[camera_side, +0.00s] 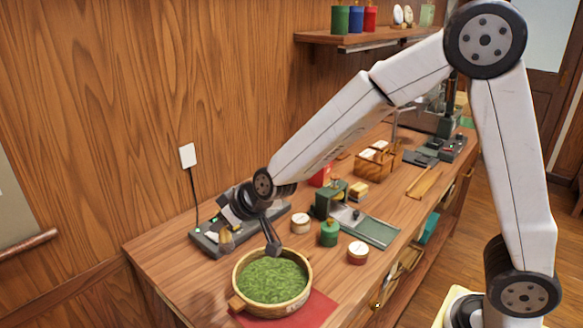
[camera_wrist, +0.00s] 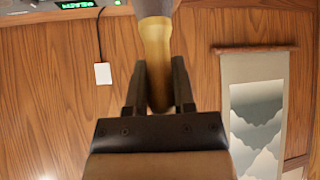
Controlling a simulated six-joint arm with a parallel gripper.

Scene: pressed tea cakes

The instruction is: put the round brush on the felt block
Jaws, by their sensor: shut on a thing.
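My gripper (camera_wrist: 159,85) is shut on the round brush (camera_wrist: 156,55), around the tan handle, in the wrist view. The brush's grey part runs out of the top of that picture, so its far end is hidden. In the side view the gripper (camera_side: 227,219) points down at the left end of the counter, in front of a dark grey device. A small tan piece below it appears to be the brush (camera_side: 225,237). I cannot tell whether the brush touches anything. I cannot pick out the felt block for certain.
The dark device (camera_side: 204,245) with green lights lies by the wall. A round bowl of green leaves (camera_side: 307,285) stands on a red mat (camera_side: 322,306) in front. Several tins, including a green one (camera_side: 329,235), and a green press (camera_side: 325,204) stand to the right.

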